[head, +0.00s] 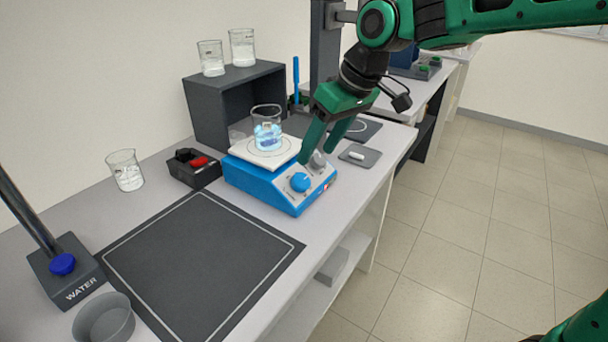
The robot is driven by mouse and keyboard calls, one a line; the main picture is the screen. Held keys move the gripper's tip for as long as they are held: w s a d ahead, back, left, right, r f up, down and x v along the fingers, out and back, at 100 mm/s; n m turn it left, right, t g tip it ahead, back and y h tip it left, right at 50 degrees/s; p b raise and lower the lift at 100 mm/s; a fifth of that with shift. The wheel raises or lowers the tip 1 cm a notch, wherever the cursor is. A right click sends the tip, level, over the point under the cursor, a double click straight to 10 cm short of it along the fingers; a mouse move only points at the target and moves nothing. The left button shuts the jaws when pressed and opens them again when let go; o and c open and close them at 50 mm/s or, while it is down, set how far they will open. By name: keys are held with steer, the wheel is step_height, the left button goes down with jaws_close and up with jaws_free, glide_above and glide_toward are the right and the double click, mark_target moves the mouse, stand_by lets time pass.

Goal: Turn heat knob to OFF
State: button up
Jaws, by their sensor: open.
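A blue hotplate (258,181) with a white top stands on the bench. Its sloped front panel has a blue knob (300,182) and a grey knob (318,160). The panel labels are too small to read, so I cannot tell which is the heat knob or where either points. My green gripper (316,158) is open, with its fingers pointing down at the panel. Its fingertips are close to the grey knob, one on each side in this view; I cannot tell whether they touch it. The blue knob is just left of and below the fingers.
A beaker (267,130) with bluish contents stands on the hotplate. A black box with a red part (195,168) is left of it, a dark shelf (197,114) behind. A grey pad with a white bar (359,155) lies to the right. The dark mat (195,265) in front is clear.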

mark_target(302, 179)
steer(key=x, duration=0.9)
steer(key=shift+w+f, duration=0.1)
steer(key=shift+f, duration=0.1)
steer(key=c, duration=1)
